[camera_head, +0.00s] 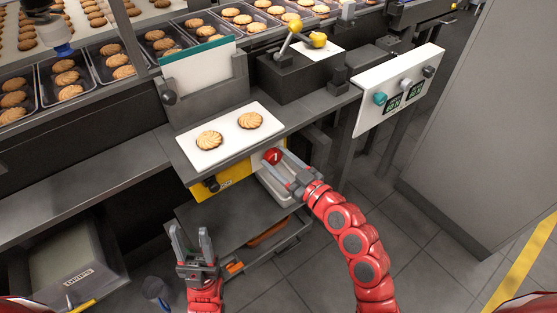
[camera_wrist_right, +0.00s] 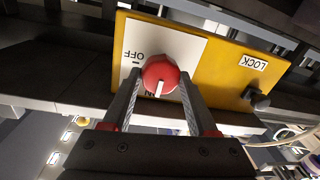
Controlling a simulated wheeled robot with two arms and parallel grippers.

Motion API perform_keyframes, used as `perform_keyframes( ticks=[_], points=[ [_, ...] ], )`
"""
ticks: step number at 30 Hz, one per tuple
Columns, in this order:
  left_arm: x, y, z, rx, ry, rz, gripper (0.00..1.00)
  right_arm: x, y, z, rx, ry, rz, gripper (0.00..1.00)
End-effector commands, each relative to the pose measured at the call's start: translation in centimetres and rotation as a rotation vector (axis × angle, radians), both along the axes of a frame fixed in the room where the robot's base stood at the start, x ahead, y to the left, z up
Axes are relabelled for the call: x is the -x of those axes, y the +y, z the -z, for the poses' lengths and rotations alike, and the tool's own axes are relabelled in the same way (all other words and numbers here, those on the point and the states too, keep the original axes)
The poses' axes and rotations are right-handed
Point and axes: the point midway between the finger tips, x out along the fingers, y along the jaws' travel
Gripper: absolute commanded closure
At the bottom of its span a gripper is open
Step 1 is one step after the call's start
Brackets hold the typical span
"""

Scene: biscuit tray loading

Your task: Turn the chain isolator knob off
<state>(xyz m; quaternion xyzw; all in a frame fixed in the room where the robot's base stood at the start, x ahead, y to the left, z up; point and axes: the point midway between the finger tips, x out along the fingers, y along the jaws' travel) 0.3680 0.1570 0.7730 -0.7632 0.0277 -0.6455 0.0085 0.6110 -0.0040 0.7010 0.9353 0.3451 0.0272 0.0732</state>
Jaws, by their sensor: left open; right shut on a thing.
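The isolator knob is a red round knob (camera_head: 272,156) on a yellow box (camera_head: 228,180) under the counter edge. In the right wrist view the red knob (camera_wrist_right: 160,70) sits on a white plate (camera_wrist_right: 186,50) of the yellow panel (camera_wrist_right: 222,68). OFF is printed upside down above it; its white mark points down to the partly hidden ON label. My right gripper (camera_wrist_right: 160,80) has its fingers on both sides of the knob, shut on it. My left gripper (camera_head: 190,236) is open and empty, low in front of the lower shelf.
A black lock knob (camera_wrist_right: 259,99) sits beside the red knob on the panel. Above, a white board (camera_head: 227,139) with two biscuits lies on the counter. A crate (camera_head: 62,262) stands at lower left.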

Motion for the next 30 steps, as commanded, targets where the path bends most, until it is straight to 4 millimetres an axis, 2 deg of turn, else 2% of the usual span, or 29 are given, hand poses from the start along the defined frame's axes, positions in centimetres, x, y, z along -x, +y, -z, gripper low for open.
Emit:
perform_keyframes(
  ticks=[1, 3, 14, 30],
  points=[
    [0.0, 0.0, 0.0, 0.000, 0.000, 0.000, 0.50, 0.0, 0.0, 0.0, 0.001, 0.001, 0.000, 0.89],
    [0.0, 0.0, 0.0, 0.000, 0.000, 0.000, 0.50, 0.0, 0.0, 0.0, 0.000, 0.000, -0.001, 0.97],
    [0.0, 0.0, 0.4, 0.000, 0.000, 0.000, 0.50, 0.0, -0.1, 0.2, -0.060, 0.045, 0.001, 0.97],
    [0.0, 0.0, 1.5, 0.000, 0.000, 0.000, 0.50, 0.0, -0.1, 0.3, -0.429, 0.313, 0.001, 0.97]
  ],
)
